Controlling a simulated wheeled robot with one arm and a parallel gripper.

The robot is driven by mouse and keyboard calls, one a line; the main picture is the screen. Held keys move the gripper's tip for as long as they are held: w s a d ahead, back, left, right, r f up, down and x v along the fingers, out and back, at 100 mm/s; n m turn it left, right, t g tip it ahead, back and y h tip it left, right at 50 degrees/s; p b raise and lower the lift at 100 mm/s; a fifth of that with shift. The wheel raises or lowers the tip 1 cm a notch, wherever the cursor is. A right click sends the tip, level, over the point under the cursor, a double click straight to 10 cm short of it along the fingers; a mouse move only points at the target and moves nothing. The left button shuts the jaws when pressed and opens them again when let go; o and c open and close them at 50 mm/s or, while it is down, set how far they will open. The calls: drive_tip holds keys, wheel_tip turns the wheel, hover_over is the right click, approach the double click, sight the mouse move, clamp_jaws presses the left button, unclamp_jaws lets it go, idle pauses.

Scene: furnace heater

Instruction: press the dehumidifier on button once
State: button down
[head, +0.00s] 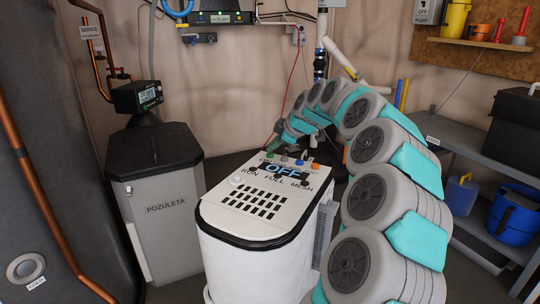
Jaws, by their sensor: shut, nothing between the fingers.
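The dehumidifier (222,224) is a white cabinet with a black rim in the middle of the head view. Its display (283,170) reads OFF, above the labels RUN, FULL and MESH. Small buttons line the panel's back edge, including a blue one (299,162) and an orange one (315,166). My arm arches from the lower right over to the panel's far side. My gripper (269,142) is small, dark and shut there, near the back edge; contact cannot be told.
A grey bin marked POZULETA (165,222) stands left of the dehumidifier, with a small display box (138,96) above it. A dark tank with copper pipes fills the far left. A shelf (480,168) with a blue bucket (512,212) stands at right.

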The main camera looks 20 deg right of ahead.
sight(273, 158)
drive_tip(key=shift+f+b, duration=0.4)
drive_tip(key=shift+f, duration=0.1)
idle(0.5)
drive_tip(key=shift+r, duration=0.95)
wheel_tip(273, 158, up, 5)
drive_tip(key=shift+p, duration=1)
